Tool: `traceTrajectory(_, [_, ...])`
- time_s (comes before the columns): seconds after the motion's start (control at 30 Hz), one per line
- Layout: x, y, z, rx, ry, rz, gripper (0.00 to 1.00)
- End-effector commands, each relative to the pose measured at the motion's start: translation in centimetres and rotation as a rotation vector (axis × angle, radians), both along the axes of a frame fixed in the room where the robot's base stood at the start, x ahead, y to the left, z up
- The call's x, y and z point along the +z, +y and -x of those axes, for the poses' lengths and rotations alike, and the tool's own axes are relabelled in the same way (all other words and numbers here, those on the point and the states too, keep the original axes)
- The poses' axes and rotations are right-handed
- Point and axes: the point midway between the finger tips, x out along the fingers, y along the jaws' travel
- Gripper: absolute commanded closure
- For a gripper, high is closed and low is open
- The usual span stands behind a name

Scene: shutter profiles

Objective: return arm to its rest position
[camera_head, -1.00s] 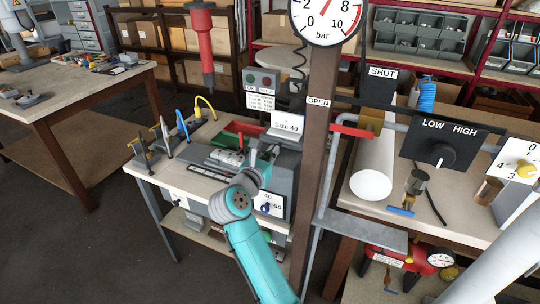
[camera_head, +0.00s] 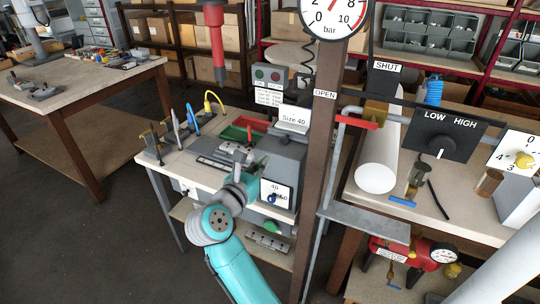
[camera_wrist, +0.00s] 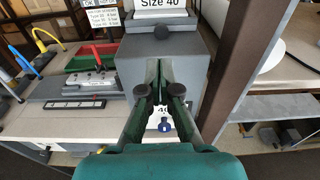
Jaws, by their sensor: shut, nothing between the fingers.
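My teal arm reaches up from the bottom of the head view to the workbench (camera_head: 180,165). In the wrist view my gripper (camera_wrist: 159,92) is shut, with its dark fingers together and nothing held. It is in front of the grey machine block (camera_wrist: 190,60) that carries the "Size 40" sign (camera_wrist: 160,4). In the head view the arm's end is in front of the same block (camera_head: 285,160), and the fingers are hard to make out. I cannot tell the exact gap between fingers and block.
A brown post (camera_head: 318,150) stands close right of the arm. A grey tube frame (camera_head: 370,220) and a white cylinder (camera_head: 378,165) are further right. A red tool (camera_head: 215,40) hangs above the bench. Open floor (camera_head: 90,250) lies to the left.

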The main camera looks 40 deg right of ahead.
Motion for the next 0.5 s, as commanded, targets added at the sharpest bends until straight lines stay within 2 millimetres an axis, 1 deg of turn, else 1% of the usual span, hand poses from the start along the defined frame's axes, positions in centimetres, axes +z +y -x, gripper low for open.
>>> traceTrajectory(0.03, [0.0,0.8,0.2,0.004,0.000,-0.001,1.00])
traceTrajectory(0.1, [0.1,1.7,0.5,0.003,0.000,0.000,1.00])
traceTrajectory(0.2, [0.2,2.4,0.8,0.001,-0.001,-0.001,1.00])
traceTrajectory(0.3, [0.2,2.8,1.0,0.001,-0.001,-0.001,1.00])
traceTrajectory(0.5, [0.2,2.9,1.0,0.000,0.000,0.000,1.00])
